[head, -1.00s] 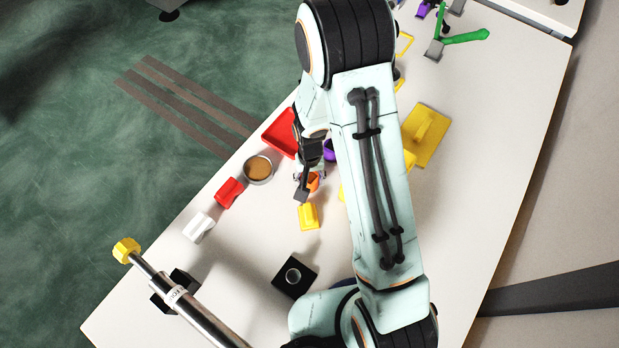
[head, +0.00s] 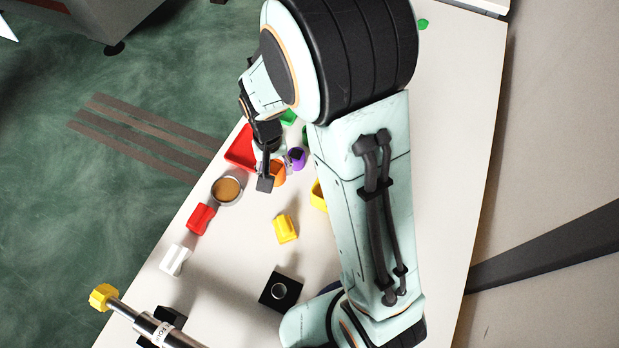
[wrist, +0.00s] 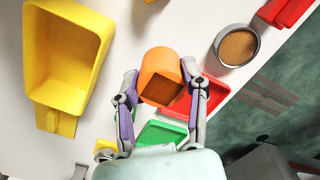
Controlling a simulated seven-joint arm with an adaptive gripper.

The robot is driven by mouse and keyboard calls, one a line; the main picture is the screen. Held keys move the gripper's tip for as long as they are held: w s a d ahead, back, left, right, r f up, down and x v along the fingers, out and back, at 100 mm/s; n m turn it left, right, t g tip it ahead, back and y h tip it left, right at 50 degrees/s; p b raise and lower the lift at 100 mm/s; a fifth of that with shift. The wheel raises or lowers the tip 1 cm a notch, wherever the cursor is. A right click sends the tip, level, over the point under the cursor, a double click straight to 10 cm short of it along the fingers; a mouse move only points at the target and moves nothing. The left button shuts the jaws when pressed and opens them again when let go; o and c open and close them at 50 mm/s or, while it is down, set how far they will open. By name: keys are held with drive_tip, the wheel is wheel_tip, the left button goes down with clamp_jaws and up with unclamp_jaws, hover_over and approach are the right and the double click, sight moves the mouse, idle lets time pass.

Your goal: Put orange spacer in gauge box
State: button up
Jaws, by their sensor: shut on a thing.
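The orange spacer (wrist: 160,62) is a hollow piece with a squarish opening, held between the two fingers of my gripper (wrist: 160,78) in the wrist view. In the head view the spacer (head: 279,173) shows beside the dark fingers of my gripper (head: 270,179), partly covered by them. It appears held over the table near the red tray (head: 237,154); its height is hard to tell. I cannot tell which container is the gauge box. A yellow bin (wrist: 98,24) stands left of the spacer in the wrist view, and a green tray (wrist: 162,132) lies below it.
A round cup with a brown inside (head: 226,190), a red block (head: 200,218) and a white block (head: 175,259) line the left table edge. A yellow block (head: 286,228), purple piece (head: 297,158) and black block (head: 266,295) stand nearby. My arm hides much of the table's right side.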

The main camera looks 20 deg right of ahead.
drive_tip(key=shift+w+n, duration=0.1)
drive_tip(key=shift+n, duration=0.9)
drive_tip(key=shift+d+n, duration=0.4)
drive_tip(key=s+d+f+m, duration=0.2)
drive_tip(key=d+m, duration=0.1)
drive_tip(key=d, duration=1.1)
wheel_tip(320, 180, down, 7)
drive_tip(key=shift+s+d+f, duration=0.1)
drive_tip(key=shift+s+d, duration=0.05)
drive_tip(key=shift+f, duration=0.15)
drive_tip(key=o, duration=1.2)
